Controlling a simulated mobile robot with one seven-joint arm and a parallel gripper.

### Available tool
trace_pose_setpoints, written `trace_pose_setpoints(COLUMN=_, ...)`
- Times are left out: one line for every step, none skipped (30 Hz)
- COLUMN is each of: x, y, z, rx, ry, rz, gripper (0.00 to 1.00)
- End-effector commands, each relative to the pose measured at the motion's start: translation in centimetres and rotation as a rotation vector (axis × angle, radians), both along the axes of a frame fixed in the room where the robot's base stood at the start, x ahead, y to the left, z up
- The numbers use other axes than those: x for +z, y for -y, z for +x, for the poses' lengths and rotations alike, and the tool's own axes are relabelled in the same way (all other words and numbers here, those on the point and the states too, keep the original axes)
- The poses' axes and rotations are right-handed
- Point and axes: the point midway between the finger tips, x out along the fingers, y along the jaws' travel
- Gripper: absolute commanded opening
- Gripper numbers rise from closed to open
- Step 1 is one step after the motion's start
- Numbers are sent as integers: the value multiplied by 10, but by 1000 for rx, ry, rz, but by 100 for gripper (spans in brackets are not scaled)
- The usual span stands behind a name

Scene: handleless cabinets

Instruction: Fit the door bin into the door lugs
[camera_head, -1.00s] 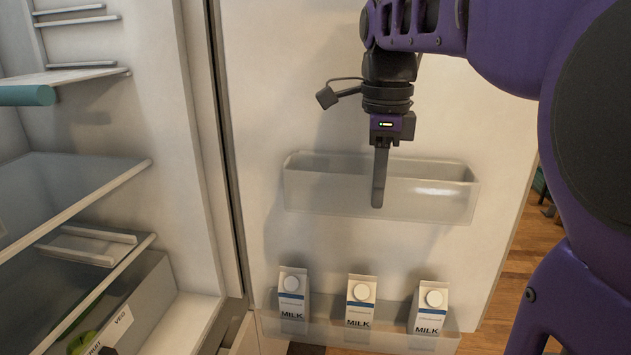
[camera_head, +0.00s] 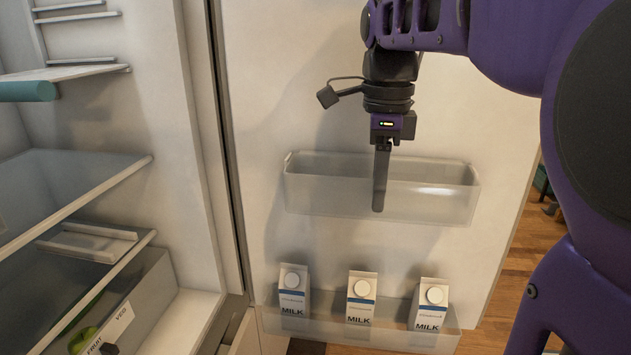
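The door bin (camera_head: 330,196) is a long, clear, frosted, empty tray at the upper middle of the head view, level or nearly so, in front of the white inner face of the fridge door (camera_head: 300,90). My gripper (camera_head: 380,185) points down at the middle of the bin's front wall and is seen edge-on. One finger shows in front of that wall; the other is hidden. The gripper appears shut on the wall, as bin and gripper keep together. I cannot make out the door lugs, nor whether the bin touches the door.
A lower door bin (camera_head: 390,336) holds three milk cartons (camera_head: 361,300) below. The open fridge body with glass shelves (camera_head: 75,200) and a drawer (camera_head: 150,290) is at the left. My purple arm fills the right. Wooden floor (camera_head: 505,300) shows beyond the door's edge.

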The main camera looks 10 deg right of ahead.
Motion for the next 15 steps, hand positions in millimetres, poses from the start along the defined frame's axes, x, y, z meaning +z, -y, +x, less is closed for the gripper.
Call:
trace_pose_setpoints(x=-1, y=0, z=0, rx=0, ry=-1, rz=0, gripper=40)
trace_pose_setpoints(x=0, y=0, z=0, rx=0, ry=-1, rz=0, gripper=40)
trace_pose_setpoints(x=1, y=0, z=0, rx=0, ry=-1, rz=0, gripper=40)
trace_pose_setpoints(x=3, y=0, z=0, rx=0, ry=0, rz=0, gripper=40)
trace_pose_setpoints(x=6, y=0, z=0, rx=0, ry=0, rz=0, gripper=40)
trace_pose_setpoints(x=10, y=0, z=0, rx=0, ry=0, rz=0, gripper=40)
trace_pose_setpoints(x=15, y=0, z=0, rx=0, ry=1, rz=0, gripper=40)
trace_pose_setpoints(x=20, y=0, z=0, rx=0, ry=2, rz=-1, gripper=40)
trace_pose_setpoints(x=27, y=0, z=1, rx=0, ry=2, rz=0, gripper=40)
trace_pose_setpoints(x=34, y=0, z=1, rx=0, ry=2, rz=0, gripper=40)
trace_pose_setpoints(x=41, y=0, z=1, rx=0, ry=3, rz=0, gripper=40)
trace_pose_setpoints(x=50, y=0, z=1, rx=0, ry=3, rz=0, gripper=40)
trace_pose_setpoints(x=57, y=0, z=1, rx=0, ry=3, rz=0, gripper=40)
trace_pose_setpoints(x=64, y=0, z=1, rx=0, ry=3, rz=0, gripper=40)
trace_pose_setpoints(x=72, y=0, z=1, rx=0, ry=3, rz=0, gripper=40)
